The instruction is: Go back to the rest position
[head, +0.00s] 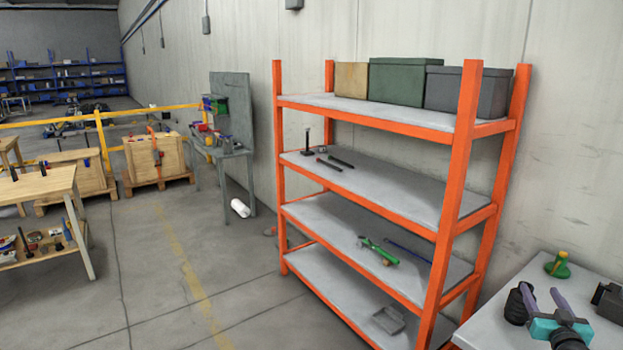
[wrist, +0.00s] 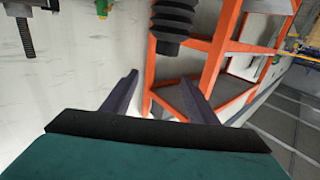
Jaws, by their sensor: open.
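My gripper (head: 541,299) is at the lower right of the head view, over the grey table. It has a teal body and two purple fingers. In the wrist view the fingers (wrist: 160,82) are apart with nothing between them. A black ribbed bellows (head: 515,306) shows just left of the fingers in the head view. In the wrist view the bellows (wrist: 173,26) lies beyond the fingertips, apart from them. A green jack with a yellow top (head: 557,266) stands on the table behind my gripper.
The grey table (head: 510,298) also bears a black block (head: 608,300) at the right edge. An orange shelf rack (head: 455,190) with tools and boxes stands left of the table. A threaded rod (wrist: 25,38) shows in the wrist view. The floor (head: 140,290) further left is clear.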

